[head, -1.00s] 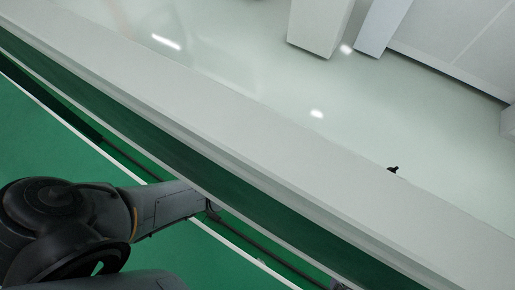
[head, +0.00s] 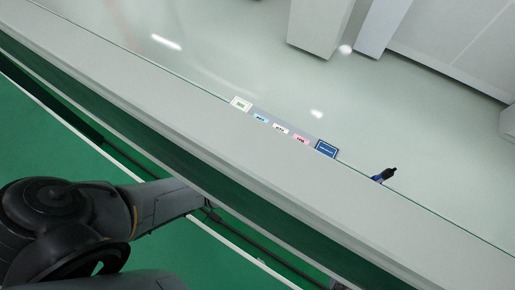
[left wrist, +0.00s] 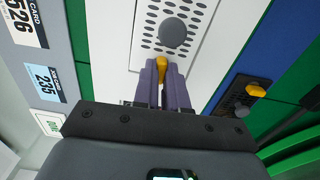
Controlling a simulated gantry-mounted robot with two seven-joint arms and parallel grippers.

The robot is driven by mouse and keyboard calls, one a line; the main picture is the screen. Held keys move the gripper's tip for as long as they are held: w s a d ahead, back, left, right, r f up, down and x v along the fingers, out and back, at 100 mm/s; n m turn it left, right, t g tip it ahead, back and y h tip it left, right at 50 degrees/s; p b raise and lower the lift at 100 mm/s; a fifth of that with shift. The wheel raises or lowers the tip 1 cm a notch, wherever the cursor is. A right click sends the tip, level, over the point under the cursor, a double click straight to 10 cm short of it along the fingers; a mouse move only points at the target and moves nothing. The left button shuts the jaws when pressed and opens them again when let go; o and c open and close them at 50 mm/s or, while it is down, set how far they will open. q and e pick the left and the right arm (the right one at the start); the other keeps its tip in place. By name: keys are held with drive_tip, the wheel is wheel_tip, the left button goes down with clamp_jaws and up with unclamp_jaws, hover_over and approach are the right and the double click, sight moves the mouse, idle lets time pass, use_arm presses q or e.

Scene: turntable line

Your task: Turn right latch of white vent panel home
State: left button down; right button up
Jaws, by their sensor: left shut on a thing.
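In the left wrist view, the white vent panel (left wrist: 136,64) with its dark holes fills the upper middle. A round grey knob (left wrist: 173,32) sits on it. A yellow latch (left wrist: 162,64) is at the panel's near part, just below the knob in the picture. My left gripper (left wrist: 163,78), with purple fingers, is shut on this latch; the fingers hide its lower part. I cannot tell from the picture whether the latch is turned fully home. In the head view only my left arm shows, at lower left; its gripper is hidden. My right gripper is in neither view.
A second yellow piece (left wrist: 256,90) sits on a dark perforated block (left wrist: 237,100) at right. Printed cards (left wrist: 48,84) line the left side. In the head view, a long pale ledge (head: 190,130) crosses diagonally, with small labels (head: 280,128) and a black-and-blue object (head: 384,175) along its far edge.

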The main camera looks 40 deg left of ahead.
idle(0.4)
use_arm(q)
drive_tip(key=c, duration=1.2)
unclamp_jaws()
drive_tip(key=shift+o, duration=0.2)
drive_tip(key=shift+r+p, duration=0.35)
drive_tip(key=shift+r, duration=0.2)
wheel_tip(320, 180, up, 10)
drive_tip(key=p, duration=0.3)
drive_tip(key=shift+f, duration=0.15)
